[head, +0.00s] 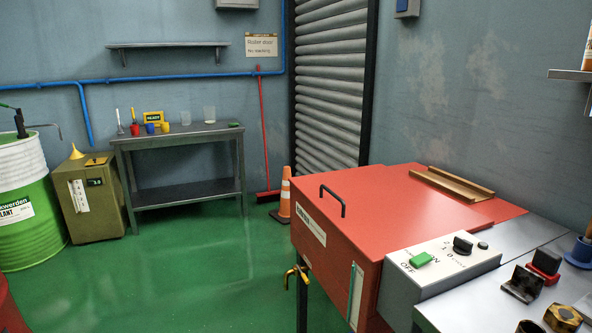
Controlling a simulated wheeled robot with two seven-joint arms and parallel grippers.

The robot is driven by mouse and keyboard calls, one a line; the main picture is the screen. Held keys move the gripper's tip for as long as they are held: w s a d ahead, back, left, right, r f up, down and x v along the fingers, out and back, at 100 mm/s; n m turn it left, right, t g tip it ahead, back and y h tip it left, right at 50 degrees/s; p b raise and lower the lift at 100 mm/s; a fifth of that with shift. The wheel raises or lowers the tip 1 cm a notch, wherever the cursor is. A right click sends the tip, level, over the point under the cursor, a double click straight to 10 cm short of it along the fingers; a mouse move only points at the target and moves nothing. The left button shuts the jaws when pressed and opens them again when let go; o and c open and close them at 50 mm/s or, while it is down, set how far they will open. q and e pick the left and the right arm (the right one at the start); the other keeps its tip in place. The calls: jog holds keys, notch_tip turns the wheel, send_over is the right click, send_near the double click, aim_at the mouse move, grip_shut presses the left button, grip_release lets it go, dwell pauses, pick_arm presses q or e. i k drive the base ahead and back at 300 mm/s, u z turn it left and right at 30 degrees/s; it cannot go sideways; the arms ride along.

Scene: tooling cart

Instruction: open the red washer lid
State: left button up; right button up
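The red washer (330,255) stands at the right of the head view, with a pale label on its front and a grey control box at its side. Its red lid (390,205) lies flat and looks closed. A black bar handle (333,197) stands up near the lid's left edge. A brown channel-shaped tray or rail (453,183) lies at the back of the red top; whether it rests on the lid itself I cannot tell. Neither of my grippers is in view.
The control box (440,265) has a green switch and black knob. Metal parts (522,283) and a blue holder (582,252) lie on the right worktop. A yellow-handled fitting (297,275) is at the washer's front. An orange cone (284,197) stands behind. Green floor at left is clear.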

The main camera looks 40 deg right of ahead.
aim_at(380, 210)
jog(key=i, duration=3.05)
jog(key=z, duration=3.45)
